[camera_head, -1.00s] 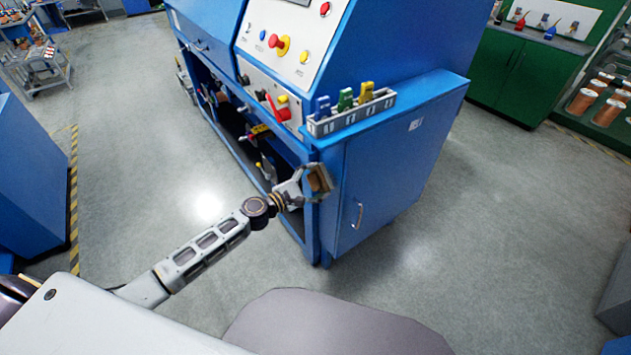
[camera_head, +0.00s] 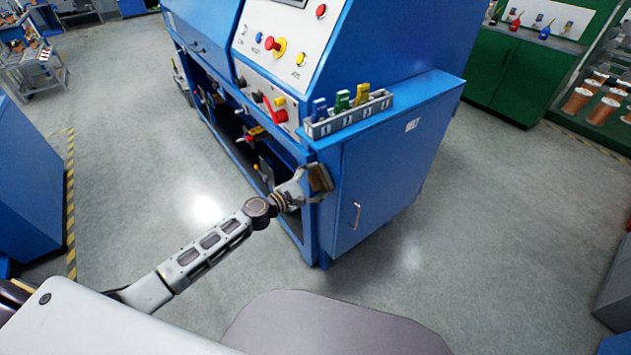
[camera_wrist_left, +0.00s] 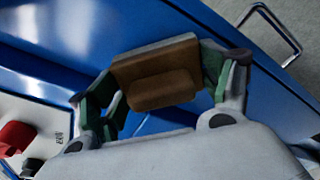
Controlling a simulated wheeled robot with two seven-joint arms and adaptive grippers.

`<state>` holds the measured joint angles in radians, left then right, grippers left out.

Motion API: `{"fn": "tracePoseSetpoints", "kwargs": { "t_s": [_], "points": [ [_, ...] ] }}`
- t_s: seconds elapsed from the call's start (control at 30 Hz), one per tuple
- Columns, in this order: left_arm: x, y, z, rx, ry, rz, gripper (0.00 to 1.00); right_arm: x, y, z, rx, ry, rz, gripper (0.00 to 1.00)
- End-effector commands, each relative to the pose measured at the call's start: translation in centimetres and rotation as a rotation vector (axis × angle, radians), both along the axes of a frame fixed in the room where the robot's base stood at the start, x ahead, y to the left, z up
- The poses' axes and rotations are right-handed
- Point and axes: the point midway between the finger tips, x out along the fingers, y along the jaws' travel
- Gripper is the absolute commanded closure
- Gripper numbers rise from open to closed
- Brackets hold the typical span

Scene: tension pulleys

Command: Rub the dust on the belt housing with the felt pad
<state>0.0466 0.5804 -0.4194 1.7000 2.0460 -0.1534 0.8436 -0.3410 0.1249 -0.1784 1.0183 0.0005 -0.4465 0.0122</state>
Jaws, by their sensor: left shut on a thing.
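My left gripper (camera_head: 312,182) is shut on a brown felt pad (camera_head: 320,178) at the front corner of a blue machine cabinet. In the left wrist view the felt pad (camera_wrist_left: 155,75) sits between the two fingers of the gripper (camera_wrist_left: 160,90), with a raised grip block facing the camera. Blue cabinet surface (camera_wrist_left: 60,45) lies right behind the pad; I cannot tell whether they touch. The blue machine (camera_head: 385,160) has an open lower bay (camera_head: 243,150) on its left side. No dust can be made out. My right gripper is not in view.
A grey rack with blue, green and yellow tags (camera_head: 350,115) stands on the cabinet ledge. A sloped control panel (camera_head: 282,45) with a red lever (camera_head: 276,113) is beyond it. The cabinet door has a handle (camera_head: 357,215). Floor to the right is clear.

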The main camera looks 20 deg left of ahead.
Motion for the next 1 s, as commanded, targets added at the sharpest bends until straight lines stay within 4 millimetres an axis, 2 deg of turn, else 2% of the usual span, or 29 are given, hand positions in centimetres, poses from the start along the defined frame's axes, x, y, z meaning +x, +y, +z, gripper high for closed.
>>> {"fn": "tracePoseSetpoints", "kwargs": {
  "t_s": [0.6, 1.0],
  "points": [
    [0.6, -0.4, 0.1, 0.0, -0.001, -0.001, 0.41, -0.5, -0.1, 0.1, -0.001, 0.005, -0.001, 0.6],
    [-0.5, -1.6, 0.1, -0.002, 0.0, 0.0, 0.41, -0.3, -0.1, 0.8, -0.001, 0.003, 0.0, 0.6]
  ]
}}
